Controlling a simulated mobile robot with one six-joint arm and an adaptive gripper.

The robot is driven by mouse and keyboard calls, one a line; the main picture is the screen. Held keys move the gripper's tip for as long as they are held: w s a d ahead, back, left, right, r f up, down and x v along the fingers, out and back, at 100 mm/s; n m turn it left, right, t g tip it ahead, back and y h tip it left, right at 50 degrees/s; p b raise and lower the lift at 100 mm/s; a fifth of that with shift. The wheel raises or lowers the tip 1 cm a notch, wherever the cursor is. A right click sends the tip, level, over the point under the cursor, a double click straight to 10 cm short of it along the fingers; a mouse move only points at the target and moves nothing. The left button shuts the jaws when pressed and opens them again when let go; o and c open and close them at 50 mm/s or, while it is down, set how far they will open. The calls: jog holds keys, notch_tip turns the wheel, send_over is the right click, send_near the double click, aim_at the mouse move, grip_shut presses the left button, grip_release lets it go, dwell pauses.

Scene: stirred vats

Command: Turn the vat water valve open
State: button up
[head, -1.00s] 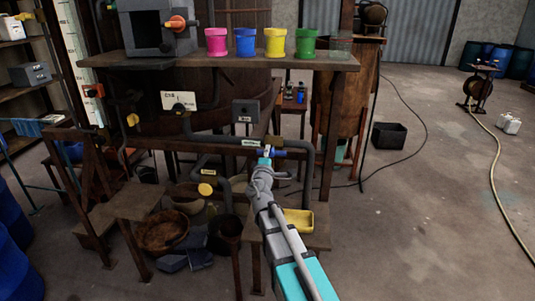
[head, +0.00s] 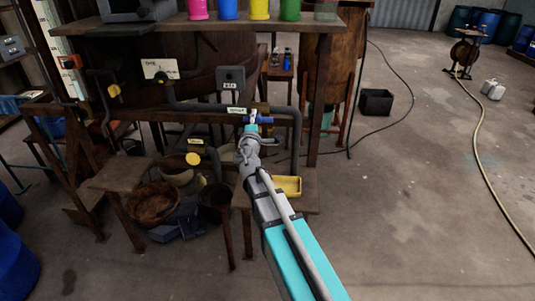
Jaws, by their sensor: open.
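The water valve has a small blue handle (head: 264,120) on the grey pipe below the vat, just right of a small white label (head: 237,110). My gripper (head: 250,134) is open and directly in front of and just below the blue handle, at the end of my outstretched arm. Its fingers overlap the valve in this view, so I cannot tell whether they touch it. The brown vat (head: 235,65) stands behind the pipes.
Pink, blue, yellow and green cups stand on the shelf (head: 230,24) above. Open floor lies to the right.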

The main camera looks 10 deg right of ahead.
jog(key=shift+m, duration=0.3)
